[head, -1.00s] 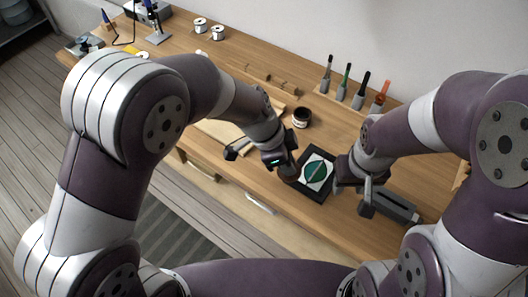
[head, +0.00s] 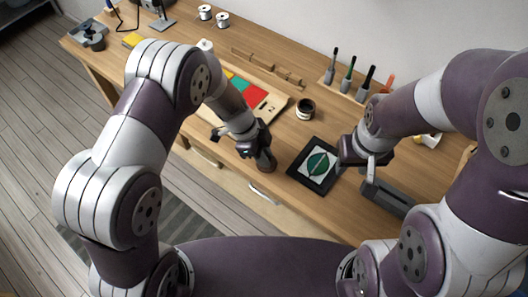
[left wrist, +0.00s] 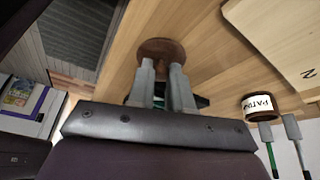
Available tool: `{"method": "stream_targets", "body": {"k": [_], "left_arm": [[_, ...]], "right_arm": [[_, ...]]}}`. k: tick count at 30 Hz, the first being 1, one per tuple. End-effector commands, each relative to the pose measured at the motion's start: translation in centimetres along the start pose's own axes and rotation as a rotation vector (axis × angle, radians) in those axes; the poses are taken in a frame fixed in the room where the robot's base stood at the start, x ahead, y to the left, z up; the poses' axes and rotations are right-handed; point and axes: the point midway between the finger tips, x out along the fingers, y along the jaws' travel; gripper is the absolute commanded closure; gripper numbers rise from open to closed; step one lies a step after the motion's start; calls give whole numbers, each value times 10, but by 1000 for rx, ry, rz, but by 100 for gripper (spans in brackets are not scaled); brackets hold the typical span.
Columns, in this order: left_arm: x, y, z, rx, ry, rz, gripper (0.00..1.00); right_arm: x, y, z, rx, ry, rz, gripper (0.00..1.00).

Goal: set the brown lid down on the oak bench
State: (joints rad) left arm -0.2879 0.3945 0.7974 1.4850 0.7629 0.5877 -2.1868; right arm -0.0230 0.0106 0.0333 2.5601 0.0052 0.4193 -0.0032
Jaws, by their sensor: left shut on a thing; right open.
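The brown lid (left wrist: 160,48) is a round disc at my left fingertips in the left wrist view. In the head view the lid (head: 266,163) shows below my left gripper (head: 258,150), near the front edge of the oak bench (head: 225,170). The left gripper (left wrist: 166,72) is shut on the lid. I cannot tell whether the lid touches the bench top. My right gripper (head: 362,165) is open beside the dark framed panel, over the bench.
A dark framed panel with a green oval (head: 318,165) lies right of the lid. A jar (head: 305,110) labelled PATIN stands behind; it shows in the left wrist view (left wrist: 258,106). A board with coloured patches (head: 250,92), upright tools (head: 348,78) and a grey block (head: 388,197) are nearby.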

Motion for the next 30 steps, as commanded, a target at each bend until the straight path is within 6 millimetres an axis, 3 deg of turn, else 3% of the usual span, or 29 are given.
{"method": "stream_targets", "body": {"k": [10,11,12,13,24,30], "left_arm": [[4,0,2,0,0,0,100],[3,0,1,0,0,0,74],[2,0,1,0,0,0,61],[2,0,1,0,0,0,55],[-6,-1,0,0,0,-3,55],[-55,-2,1,0,0,-8,55]], "right_arm": [[6,0,1,0,0,0,57],[5,0,1,0,0,0,57],[4,0,1,0,0,0,57],[4,0,1,0,0,0,57],[1,0,0,0,0,0,57],[11,0,1,0,0,0,57]]}}
